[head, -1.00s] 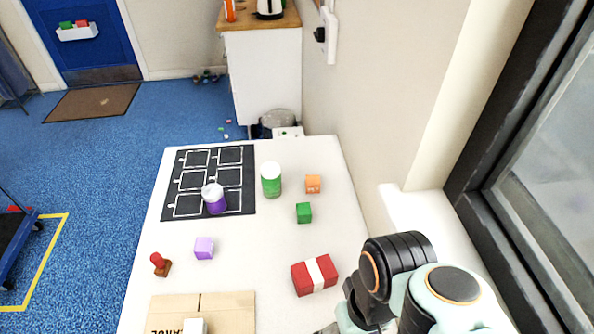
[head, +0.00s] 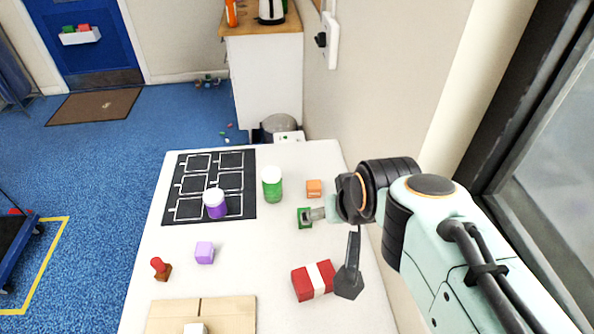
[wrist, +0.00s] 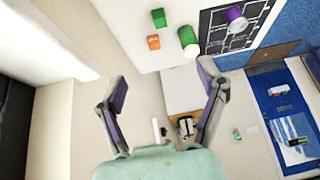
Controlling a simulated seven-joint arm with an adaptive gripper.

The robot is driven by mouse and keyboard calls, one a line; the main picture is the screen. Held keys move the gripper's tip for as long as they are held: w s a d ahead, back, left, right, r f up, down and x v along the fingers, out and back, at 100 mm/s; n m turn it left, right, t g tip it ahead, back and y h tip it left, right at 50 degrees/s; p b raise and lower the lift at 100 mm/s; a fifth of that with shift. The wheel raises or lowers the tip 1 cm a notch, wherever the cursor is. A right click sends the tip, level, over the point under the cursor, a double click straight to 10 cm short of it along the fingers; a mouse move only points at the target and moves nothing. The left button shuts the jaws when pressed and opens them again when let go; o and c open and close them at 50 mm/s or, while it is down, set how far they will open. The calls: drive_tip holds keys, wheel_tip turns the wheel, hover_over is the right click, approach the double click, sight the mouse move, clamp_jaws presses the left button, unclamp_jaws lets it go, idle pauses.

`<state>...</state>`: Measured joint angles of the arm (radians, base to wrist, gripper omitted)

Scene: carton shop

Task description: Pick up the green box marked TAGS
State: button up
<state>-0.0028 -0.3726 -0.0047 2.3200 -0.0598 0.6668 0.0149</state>
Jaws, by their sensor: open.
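The green box (head: 304,218) stands on the white table, just in front of the orange box. It also shows at the top of the wrist view (wrist: 158,18). No marking on it can be read. My gripper (head: 333,247) is open and empty at the table's right side. In the wrist view, the box is outside the gap between the spread fingers (wrist: 163,85), beyond the tips.
The orange box (head: 314,188) and a green jar (head: 272,187) stand close by. A purple jar (head: 214,207) is on the black grid mat (head: 186,161). A red box with a white band (head: 301,284) lies near my lower finger. A purple cube (head: 204,253) and a red-knobbed stamp (head: 161,270) are left.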

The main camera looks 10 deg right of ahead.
drive_tip(key=w+f+t, duration=0.1)
drive_tip(key=w+f, duration=0.2)
drive_tip(key=w, duration=0.6)
drive_tip(key=w+f+t, duration=0.1)
drive_tip(key=w+f, duration=0.2)
drive_tip(key=w, duration=0.6)
drive_tip(key=f+g, duration=0.1)
drive_tip(key=f, duration=0.4)
drive_tip(key=f+g, duration=0.1)
drive_tip(key=f, duration=0.5)
drive_tip(key=w+f+g, duration=0.1)
drive_tip(key=f, duration=0.5)
drive_tip(key=shift+a+f+h, duration=0.2)
drive_tip(key=shift+a+h, duration=0.1)
drive_tip(key=shift+a, duration=0.1)
drive_tip(key=x, duration=0.6)
drive_tip(key=shift+s+f, duration=0.1)
drive_tip(key=shift+f, duration=0.4)
drive_tip(key=shift+g, duration=0.3)
drive_tip(key=c, duration=1.2)
